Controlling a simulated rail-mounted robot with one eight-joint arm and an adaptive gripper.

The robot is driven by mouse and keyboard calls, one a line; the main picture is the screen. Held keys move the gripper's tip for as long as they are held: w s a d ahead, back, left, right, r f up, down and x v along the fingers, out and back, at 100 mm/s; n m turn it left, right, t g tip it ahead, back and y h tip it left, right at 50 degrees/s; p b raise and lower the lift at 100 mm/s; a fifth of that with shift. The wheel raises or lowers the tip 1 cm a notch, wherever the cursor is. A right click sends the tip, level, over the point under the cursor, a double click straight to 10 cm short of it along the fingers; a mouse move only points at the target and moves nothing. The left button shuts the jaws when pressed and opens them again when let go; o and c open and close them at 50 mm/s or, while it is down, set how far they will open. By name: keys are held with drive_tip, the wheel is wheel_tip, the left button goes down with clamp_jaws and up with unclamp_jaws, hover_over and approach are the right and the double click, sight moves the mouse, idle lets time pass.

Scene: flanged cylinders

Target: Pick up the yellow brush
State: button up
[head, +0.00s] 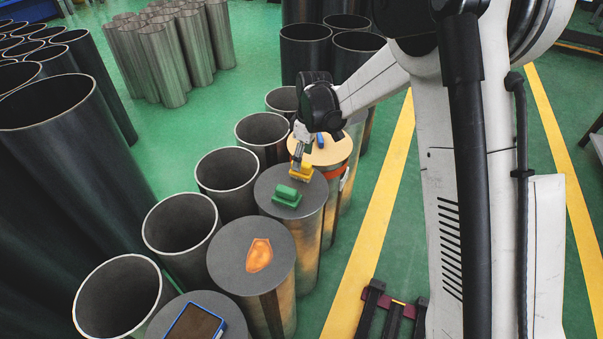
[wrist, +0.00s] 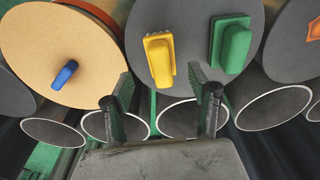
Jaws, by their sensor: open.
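The yellow brush (head: 301,171) lies on the grey top of a flanged cylinder (head: 265,185), beside a green brush (head: 286,195). In the wrist view the yellow brush (wrist: 160,61) is left of the green brush (wrist: 234,47), with a gap between them. My gripper (head: 297,158) is at the yellow brush in the head view. In the wrist view my gripper (wrist: 166,82) is open, its two fingers apart and pointing toward the yellow brush. Whether a finger touches the brush cannot be told.
A tan-topped cylinder (head: 333,154) behind bears a blue object (head: 320,140). A nearer grey-topped cylinder (head: 228,254) has an orange patch (head: 259,256). Open tubes (head: 226,170) stand in a row on the left. A blue-edged tray (head: 181,330) is at the front.

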drive_tip(key=shift+a+f+b, duration=0.2)
drive_tip(key=shift+f+b, duration=0.35)
drive_tip(key=shift+f, duration=1)
drive_tip(key=shift+a+f+b, duration=0.15)
drive_tip(key=shift+f+b, duration=0.35)
drive_tip(key=shift+f, duration=1)
drive_tip(key=shift+c, duration=0.5)
drive_tip(key=c, duration=1.3)
drive_tip(key=shift+r, duration=0.1)
drive_tip(key=shift+r+p, duration=0.3)
drive_tip(key=shift+r, duration=0.3)
drive_tip(key=r, duration=0.1)
drive_tip(key=r+p, duration=0.1)
drive_tip(key=r, duration=0.1)
drive_tip(key=shift+s+a+r, duration=0.3)
drive_tip(key=shift+s+a, duration=0.1)
drive_tip(key=s+a+r+p, duration=0.2)
drive_tip(key=s+a+r, duration=0.4)
drive_tip(key=s+a, duration=0.1)
drive_tip(key=shift+s+p, duration=0.3)
drive_tip(key=shift+s, duration=0.1)
